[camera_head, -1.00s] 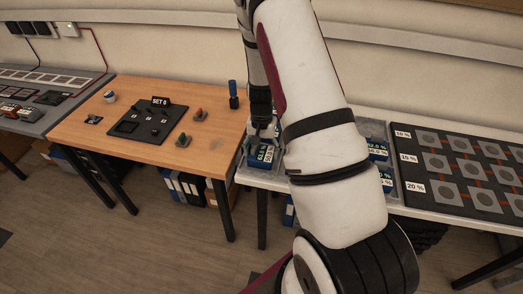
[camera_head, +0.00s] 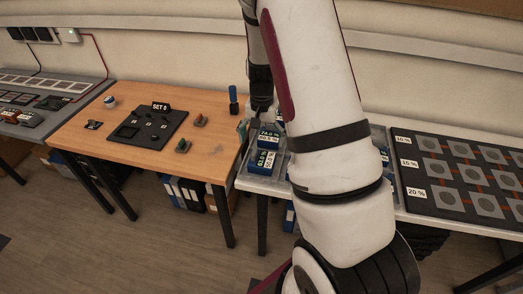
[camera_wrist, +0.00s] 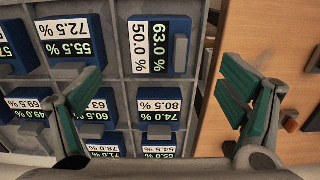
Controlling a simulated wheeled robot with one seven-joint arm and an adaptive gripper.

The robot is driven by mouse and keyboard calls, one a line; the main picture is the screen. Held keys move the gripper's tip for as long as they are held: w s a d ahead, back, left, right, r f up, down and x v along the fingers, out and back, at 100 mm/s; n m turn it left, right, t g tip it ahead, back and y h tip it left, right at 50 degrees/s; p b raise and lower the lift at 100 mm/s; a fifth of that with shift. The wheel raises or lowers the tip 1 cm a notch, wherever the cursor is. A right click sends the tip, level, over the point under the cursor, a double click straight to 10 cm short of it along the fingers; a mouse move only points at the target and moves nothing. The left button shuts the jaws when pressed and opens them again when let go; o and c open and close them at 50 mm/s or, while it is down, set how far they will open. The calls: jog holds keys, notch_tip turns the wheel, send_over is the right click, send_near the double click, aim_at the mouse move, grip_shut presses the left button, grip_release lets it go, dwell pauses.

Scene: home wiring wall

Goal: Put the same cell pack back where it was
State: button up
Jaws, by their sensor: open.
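A blue cell pack labelled 63.0 % and 50.0 % (camera_wrist: 160,46) sits in a corner compartment of the grey divided tray (camera_wrist: 110,48) in the wrist view. It also shows in the head view (camera_head: 265,161), near the left end of the white table. My gripper (camera_wrist: 160,82) is open and empty above the tray, its teal fingers apart and clear of this pack. A pack labelled 80.5 % and 74.0 % (camera_wrist: 159,112) sits in the neighbouring compartment. In the head view my arm hides much of the tray. The frames do not show which pack was moved before.
Several other labelled packs (camera_wrist: 70,38) fill nearby compartments. The wooden table (camera_head: 95,125) with a black SET 0 board (camera_head: 150,124) adjoins on the left. A dark panel with round pads (camera_head: 450,175) lies on the right. A blue-handled tool (camera_head: 233,95) stands near the wooden table's back edge.

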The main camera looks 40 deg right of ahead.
jog(key=s+a+r+n+t, duration=0.1)
jog(key=s+a+r+n, duration=0.25)
jog(key=a+r, duration=0.45)
jog(key=s+a+r+n+t, duration=0.15)
jog(key=s+a+r, duration=0.3)
jog(key=r, duration=0.85)
jog(key=s+a+r+n+t, duration=0.1)
jog(key=s+a+r+n, duration=0.1)
jog(key=s, duration=0.5)
jog(key=s+a+r+n+t, duration=0.1)
jog(key=s+a+r+n, duration=0.2)
jog(key=s+a, duration=0.2)
jog(key=shift+s+r, duration=0.25)
jog(key=shift+s, duration=1)
